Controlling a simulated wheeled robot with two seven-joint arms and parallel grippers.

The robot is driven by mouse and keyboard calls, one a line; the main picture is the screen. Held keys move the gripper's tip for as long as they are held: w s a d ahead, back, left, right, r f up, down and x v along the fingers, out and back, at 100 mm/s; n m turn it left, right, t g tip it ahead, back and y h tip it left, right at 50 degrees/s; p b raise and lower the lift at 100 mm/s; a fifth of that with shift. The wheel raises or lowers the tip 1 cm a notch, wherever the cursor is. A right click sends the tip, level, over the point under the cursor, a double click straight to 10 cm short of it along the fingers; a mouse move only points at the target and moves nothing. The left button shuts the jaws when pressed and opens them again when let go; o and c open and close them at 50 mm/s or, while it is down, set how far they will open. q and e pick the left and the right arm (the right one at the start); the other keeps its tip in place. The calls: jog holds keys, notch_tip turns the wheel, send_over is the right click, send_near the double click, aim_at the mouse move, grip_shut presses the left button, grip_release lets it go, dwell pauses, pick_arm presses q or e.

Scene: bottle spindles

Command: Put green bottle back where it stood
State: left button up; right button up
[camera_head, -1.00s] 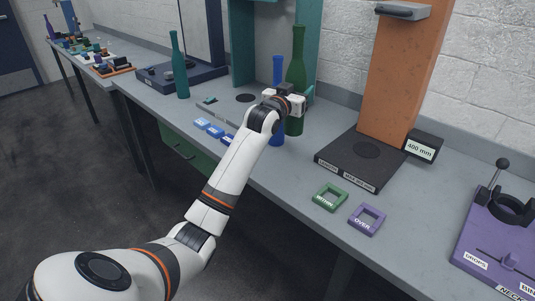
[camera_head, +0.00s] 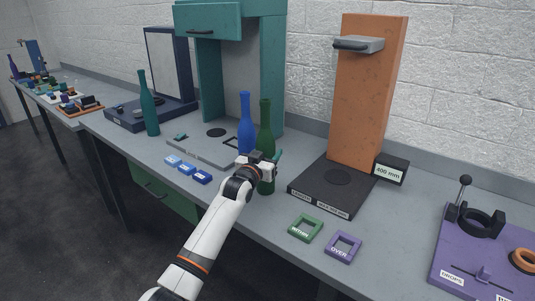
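The green bottle (camera_head: 265,120) is upright near the middle of the view, just right of the blue bottle (camera_head: 246,125). My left gripper (camera_head: 266,167) is shut around the green bottle's lower body, and its fingers partly hide the glass. The bottle's base shows below the gripper, over the grey bench; I cannot tell whether it touches the bench. The blue bottle stands behind and left of it, its lower part hidden by the gripper. A teal bottle (camera_head: 149,105) stands farther left. My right gripper is not in view.
A black base (camera_head: 320,193) with an orange column (camera_head: 366,90) stands to the right. A grey plate (camera_head: 195,148) and blue labelled blocks (camera_head: 187,168) lie left. Green (camera_head: 305,228) and purple (camera_head: 343,247) frames lie in front. A purple fixture (camera_head: 480,260) is far right.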

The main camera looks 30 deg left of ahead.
pick_arm(q)
jog(key=o, duration=1)
jog(key=shift+f, duration=0.15)
jog(key=shift+c, duration=0.2)
jog(key=o, duration=0.4)
jog(key=shift+o, duration=0.2)
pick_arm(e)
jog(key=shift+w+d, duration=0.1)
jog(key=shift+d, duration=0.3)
pick_arm(q)
jog(key=shift+s, duration=0.1)
jog(key=s+d, duration=0.1)
jog(key=s, duration=1)
jog(key=shift+s+d, duration=0.4)
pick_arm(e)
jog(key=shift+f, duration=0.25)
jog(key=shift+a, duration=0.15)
pick_arm(q)
jog(key=shift+f, duration=0.1)
